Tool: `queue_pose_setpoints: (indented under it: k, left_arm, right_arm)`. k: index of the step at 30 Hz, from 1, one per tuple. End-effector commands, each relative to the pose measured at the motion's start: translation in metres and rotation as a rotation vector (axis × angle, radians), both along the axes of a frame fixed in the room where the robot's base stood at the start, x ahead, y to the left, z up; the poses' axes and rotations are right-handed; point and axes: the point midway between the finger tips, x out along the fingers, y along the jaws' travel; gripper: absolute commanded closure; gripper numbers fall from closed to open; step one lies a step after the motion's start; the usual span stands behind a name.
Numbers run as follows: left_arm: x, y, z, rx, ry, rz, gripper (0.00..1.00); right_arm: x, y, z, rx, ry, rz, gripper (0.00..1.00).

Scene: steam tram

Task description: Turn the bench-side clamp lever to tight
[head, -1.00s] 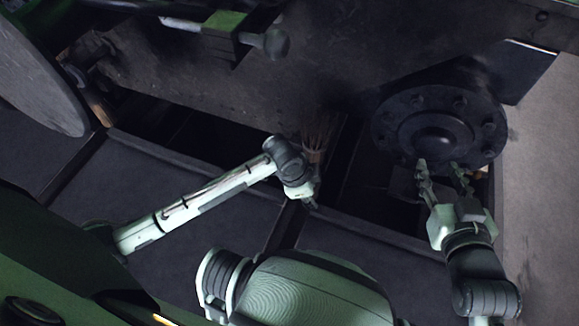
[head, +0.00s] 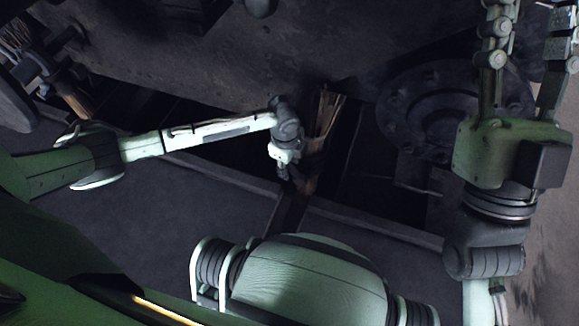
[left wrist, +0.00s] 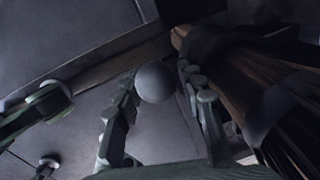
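A grey ball-shaped knob (left wrist: 155,82) shows in the left wrist view, between the fingertips of my left gripper (left wrist: 157,85). It looks like a lever's end, but its shaft and mount are hidden. The two fingers stand apart on either side of the knob; I cannot see a firm grip. In the head view my left gripper (head: 289,172) is small and dark and points down, and the knob cannot be made out there. My right gripper (head: 527,60) is raised large at the upper right, its fingers wide apart and empty.
A bristly brown bundle (head: 325,115) stands right beside my left gripper, and also shows in the left wrist view (left wrist: 265,85). A dark round bolted flange (head: 435,100) lies behind my right gripper. A dark beam (head: 365,225) crosses the floor.

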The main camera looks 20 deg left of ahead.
Motion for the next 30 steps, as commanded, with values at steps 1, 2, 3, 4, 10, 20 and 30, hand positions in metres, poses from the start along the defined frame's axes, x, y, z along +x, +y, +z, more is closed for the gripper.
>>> queue_pose_setpoints:
  k: [1, 2, 3, 4, 10, 20, 30]
  left_arm:
    - [0.0003, -0.0007, -0.0042, -0.001, 0.000, 0.000, 0.61]
    - [0.0004, -0.0007, -0.0054, -0.001, 0.000, 0.000, 0.61]
    - [0.0005, -0.0005, -0.0064, 0.000, 0.000, 0.000, 0.61]
    - [0.0006, -0.0004, -0.0069, 0.000, 0.000, 0.000, 0.61]
    - [0.0005, -0.0004, -0.0068, 0.000, 0.000, 0.000, 0.61]
    - [0.0005, -0.0004, -0.0066, 0.000, 0.000, 0.000, 1.00]
    - [0.0004, 0.0000, -0.0063, 0.000, 0.000, 0.001, 1.00]
  right_arm:
    - [-0.0017, -0.0012, 0.0004, 0.005, -0.016, -0.001, 0.60]
    - [-0.0025, -0.0016, 0.0012, 0.007, -0.023, -0.003, 0.60]
    - [-0.0033, -0.0020, 0.0022, 0.010, -0.029, -0.003, 0.60]
    - [-0.0039, -0.0022, 0.0027, 0.011, -0.032, -0.003, 0.60]
    - [-0.0042, -0.0024, 0.0033, 0.012, -0.035, -0.003, 0.60]
    - [-0.0040, -0.0024, 0.0031, 0.010, -0.035, -0.003, 0.60]
    - [-0.0038, -0.0023, 0.0031, 0.009, -0.033, -0.003, 0.60]
